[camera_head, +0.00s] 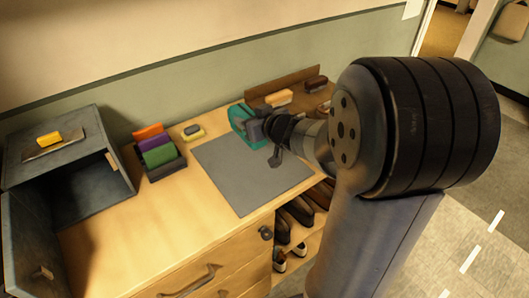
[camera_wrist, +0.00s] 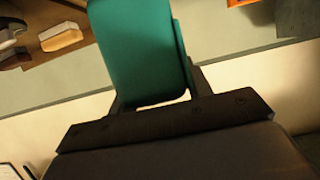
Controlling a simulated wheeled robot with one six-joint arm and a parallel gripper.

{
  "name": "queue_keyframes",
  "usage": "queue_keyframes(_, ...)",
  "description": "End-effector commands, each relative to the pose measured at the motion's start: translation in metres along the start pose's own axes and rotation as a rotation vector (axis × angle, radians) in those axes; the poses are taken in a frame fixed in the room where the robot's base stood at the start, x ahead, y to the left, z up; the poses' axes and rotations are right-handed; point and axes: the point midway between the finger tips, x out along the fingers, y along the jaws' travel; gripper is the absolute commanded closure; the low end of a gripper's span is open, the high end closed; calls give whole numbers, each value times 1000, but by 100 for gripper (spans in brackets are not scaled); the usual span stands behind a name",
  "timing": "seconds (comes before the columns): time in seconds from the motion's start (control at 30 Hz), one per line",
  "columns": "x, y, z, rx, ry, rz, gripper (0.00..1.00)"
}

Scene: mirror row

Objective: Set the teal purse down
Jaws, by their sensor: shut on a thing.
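The teal purse (camera_head: 241,119) is at the back of the wooden cabinet top, by the far edge of the grey mat (camera_head: 250,172). My gripper (camera_head: 262,130) is shut on it from the near right side. In the wrist view the teal purse (camera_wrist: 140,50) fills the space between the two dark fingers of my gripper (camera_wrist: 150,95). I cannot tell whether the purse's underside touches the surface. The arm hides part of the right end of the cabinet top.
An open grey box (camera_head: 65,165) with a yellow item on top stands at left. A dark holder (camera_head: 162,165) carries orange, purple and green items. A brown rack (camera_head: 285,84) holds brushes at back right. Most of the mat is bare.

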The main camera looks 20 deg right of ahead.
Motion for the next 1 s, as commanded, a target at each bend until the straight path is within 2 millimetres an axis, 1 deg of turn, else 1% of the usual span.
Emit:
queue_keyframes(0.03, 5, 0, 13, 4, -3, -1, 79)
queue_keyframes(0.1, 10, 0, 28, 5, -5, 0, 79)
queue_keyframes(0.2, 16, 0, 44, 4, -4, -1, 79)
queue_keyframes(0.37, 21, 0, 56, 3, -2, 0, 79)
queue_keyframes(0.6, 32, 0, 87, 3, -3, -1, 79)
queue_keyframes(0.7, 33, 0, 90, 1, -1, 0, 79)
queue_keyframes(0.9, 32, 0, 89, 1, -1, 0, 79)
queue_keyframes(1.0, 33, 0, 92, 1, -1, 0, 79)
